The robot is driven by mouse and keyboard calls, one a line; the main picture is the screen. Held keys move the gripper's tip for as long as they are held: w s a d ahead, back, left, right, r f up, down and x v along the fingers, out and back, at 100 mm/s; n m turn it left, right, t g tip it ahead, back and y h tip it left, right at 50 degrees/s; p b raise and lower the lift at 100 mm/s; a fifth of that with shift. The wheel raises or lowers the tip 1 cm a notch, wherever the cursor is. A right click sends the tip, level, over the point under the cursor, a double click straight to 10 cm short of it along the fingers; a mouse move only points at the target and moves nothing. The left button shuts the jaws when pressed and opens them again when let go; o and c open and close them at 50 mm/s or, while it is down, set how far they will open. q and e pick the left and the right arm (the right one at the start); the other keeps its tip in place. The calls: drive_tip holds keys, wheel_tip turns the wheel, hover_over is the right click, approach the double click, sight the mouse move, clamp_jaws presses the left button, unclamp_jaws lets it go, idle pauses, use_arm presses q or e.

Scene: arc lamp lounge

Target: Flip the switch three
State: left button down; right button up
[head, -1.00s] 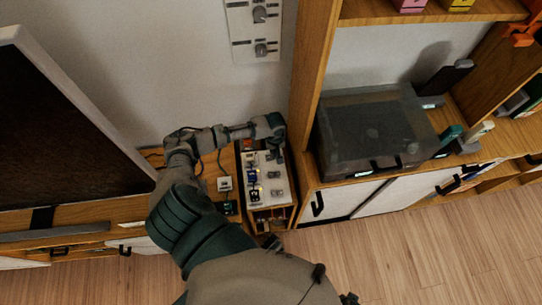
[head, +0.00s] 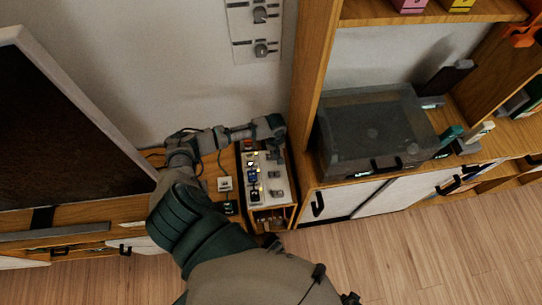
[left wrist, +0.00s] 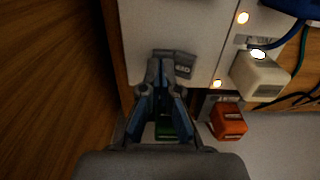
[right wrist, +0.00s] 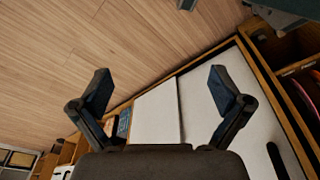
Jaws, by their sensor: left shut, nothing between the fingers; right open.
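A white panel with several switches (head: 282,182) sits on the wooden shelf in the head view; the left wrist view shows part of its white face (left wrist: 205,30). My left gripper (head: 279,148) is over the panel's far end. In the left wrist view, its shut, empty fingertips (left wrist: 168,62) are at a dark grey rocker switch (left wrist: 184,66) and partly cover it. I cannot tell if they touch it. The switch labels are too small to read, so I cannot tell which is three. My right gripper (right wrist: 160,78) is open and empty above the floor and cabinet fronts.
A dark screen (head: 65,130) is at left. Cables lie behind.

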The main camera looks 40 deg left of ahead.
use_arm(q)
drive_tip(key=shift+r+p, duration=0.95)
drive_tip(key=shift+r, duration=0.05)
drive_tip(key=shift+r+p, duration=0.8)
drive_tip(key=shift+p, duration=0.2)
drive_tip(key=shift+r+p, duration=0.45)
drive_tip(key=shift+p, duration=0.15)
drive_tip(key=shift+r+p, duration=0.4)
drive_tip(key=shift+p, duration=0.1)
drive_tip(key=shift+r+p, duration=0.8)
drive_tip(key=shift+p, duration=0.2)
use_arm(e)
drive_tip(key=s+d+f+g, duration=0.1)
drive_tip(key=s+d+f, duration=0.2)
drive_tip(key=s+f, duration=0.9)
drive_tip(key=shift+s+f, duration=0.15)
drive_tip(key=shift+s, duration=2.1)
